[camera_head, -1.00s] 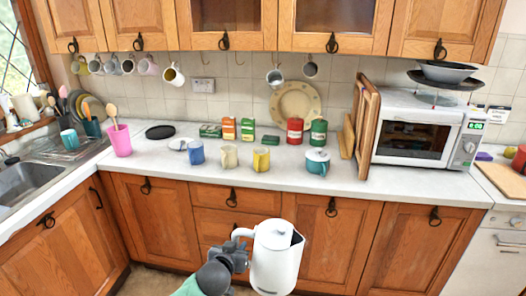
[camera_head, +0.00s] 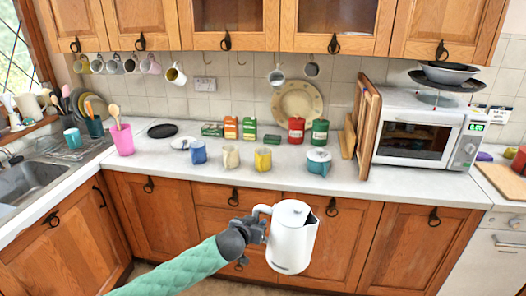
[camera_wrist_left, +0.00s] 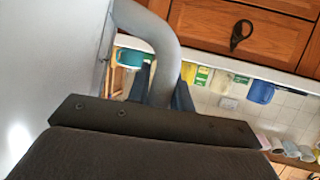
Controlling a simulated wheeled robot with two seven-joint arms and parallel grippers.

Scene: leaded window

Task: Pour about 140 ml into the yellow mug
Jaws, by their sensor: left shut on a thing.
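My left gripper (camera_head: 256,230) is shut on the handle of a white kettle (camera_head: 291,238). The kettle is held upright in front of the drawers, below counter height, with its dark spout opening to the right. In the left wrist view the kettle's handle (camera_wrist_left: 160,45) passes between the fingers and its grey-white body (camera_wrist_left: 50,60) fills the left side. The yellow mug (camera_head: 263,159) stands upright near the counter's front edge, apart from the kettle. Its inside cannot be made out. My right gripper is not in view.
On the counter (camera_head: 220,178), a cream mug (camera_head: 231,157) and a blue mug (camera_head: 198,152) stand left of the yellow mug. Tins (camera_head: 296,131) line the back. A microwave (camera_head: 418,130) is at right.

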